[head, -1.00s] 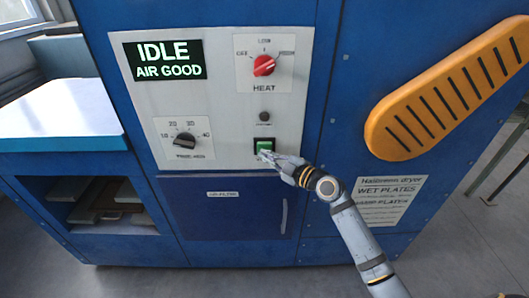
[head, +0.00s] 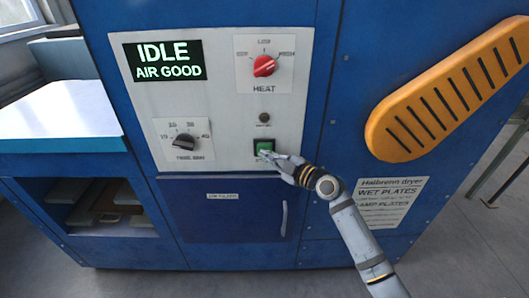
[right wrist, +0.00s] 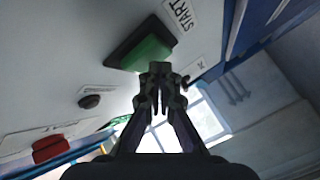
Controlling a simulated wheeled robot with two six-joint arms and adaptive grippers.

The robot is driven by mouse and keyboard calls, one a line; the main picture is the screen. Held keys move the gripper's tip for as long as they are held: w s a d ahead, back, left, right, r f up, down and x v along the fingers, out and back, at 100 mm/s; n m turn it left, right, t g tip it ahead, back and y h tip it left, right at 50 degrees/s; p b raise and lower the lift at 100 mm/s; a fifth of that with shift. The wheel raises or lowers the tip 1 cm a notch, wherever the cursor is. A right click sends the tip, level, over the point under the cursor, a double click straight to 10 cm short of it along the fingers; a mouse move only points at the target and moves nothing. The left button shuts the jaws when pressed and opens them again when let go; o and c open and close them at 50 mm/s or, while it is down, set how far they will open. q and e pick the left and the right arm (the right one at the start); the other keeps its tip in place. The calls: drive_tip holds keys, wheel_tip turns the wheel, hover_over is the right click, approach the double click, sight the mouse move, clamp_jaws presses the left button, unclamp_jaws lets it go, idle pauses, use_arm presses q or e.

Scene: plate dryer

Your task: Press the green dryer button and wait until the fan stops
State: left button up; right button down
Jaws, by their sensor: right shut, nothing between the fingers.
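The green dryer button (head: 264,145) sits in a dark frame low on the white control panel (head: 220,135). My right gripper (head: 268,156) is at the lower edge of the button, shut and empty. In the right wrist view the green button (right wrist: 148,52) is just beyond the closed fingertips (right wrist: 160,68); I cannot tell whether they touch it. A START label (right wrist: 181,14) is beside it. The display (head: 165,60) reads IDLE, AIR GOOD. My left gripper is not in view.
The red heat knob (head: 264,66) and a dark timer knob (head: 185,142) are on the same panel. A small dark round part (head: 264,118) is above the button. An orange slotted vent (head: 450,90) sticks out at the right. A white-topped shelf (head: 60,112) is at the left.

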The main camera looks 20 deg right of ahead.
drive_tip(key=shift+w, duration=0.15)
idle(0.5)
drive_tip(key=shift+s+a, duration=0.2)
drive_tip(key=shift+s, duration=0.7)
drive_tip(key=shift+s, duration=0.1)
drive_tip(key=shift+s+a, duration=0.25)
drive_tip(key=shift+s, duration=0.5)
drive_tip(key=shift+s+a, duration=0.2)
drive_tip(key=shift+s, duration=0.6)
drive_tip(key=shift+s+a, duration=0.25)
drive_tip(key=shift+s, duration=0.5)
